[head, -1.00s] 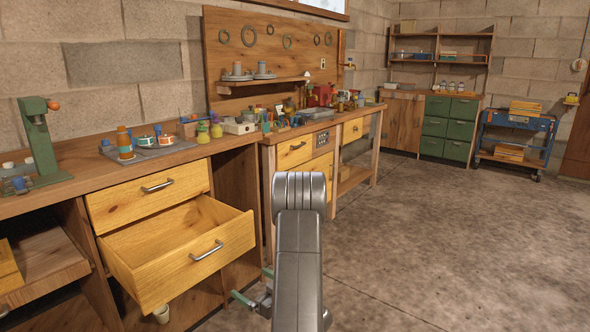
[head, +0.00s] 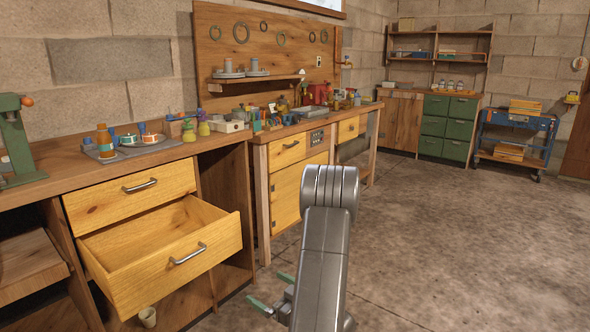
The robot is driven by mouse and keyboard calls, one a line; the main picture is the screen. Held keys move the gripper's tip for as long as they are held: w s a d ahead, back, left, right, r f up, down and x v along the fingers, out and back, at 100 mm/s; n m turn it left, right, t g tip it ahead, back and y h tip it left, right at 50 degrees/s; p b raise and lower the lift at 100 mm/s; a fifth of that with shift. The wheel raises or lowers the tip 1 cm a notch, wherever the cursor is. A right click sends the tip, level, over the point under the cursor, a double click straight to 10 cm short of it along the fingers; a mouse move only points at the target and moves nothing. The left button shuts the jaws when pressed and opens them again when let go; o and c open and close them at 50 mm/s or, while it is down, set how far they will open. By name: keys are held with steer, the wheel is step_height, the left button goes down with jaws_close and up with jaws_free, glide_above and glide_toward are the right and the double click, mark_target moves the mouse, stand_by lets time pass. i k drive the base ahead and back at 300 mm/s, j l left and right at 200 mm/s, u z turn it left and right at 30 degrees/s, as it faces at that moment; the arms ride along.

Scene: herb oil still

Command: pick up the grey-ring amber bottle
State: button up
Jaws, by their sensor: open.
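An amber-orange bottle (head: 104,141) stands upright on a grey tray (head: 165,148) at the left of the near workbench; I cannot make out a grey ring on it. More small bottles and jars stand farther along the benches, too small to tell whether one is amber with a grey ring. My gripper (head: 271,291) is low in front of the open drawer, partly hidden behind my arm. Its green fingers are apart with nothing seen between them, well away from the bottle.
Yellow-green jars (head: 204,129) stand right of the tray. A blue cart (head: 515,138) stands at the far right. The concrete floor (head: 450,230) on the right is clear.

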mark_target(104, 141)
steer(key=i+l, duration=0.55)
steer(key=l, duration=0.3)
steer(key=i+l, duration=0.3)
steer(key=u, duration=0.45)
steer(key=l+u, duration=0.1)
steer(key=u, duration=0.85)
steer(key=l+u, duration=0.1)
steer(key=u, duration=0.85)
steer(key=j, duration=0.1)
steer(key=k+l, duration=0.15)
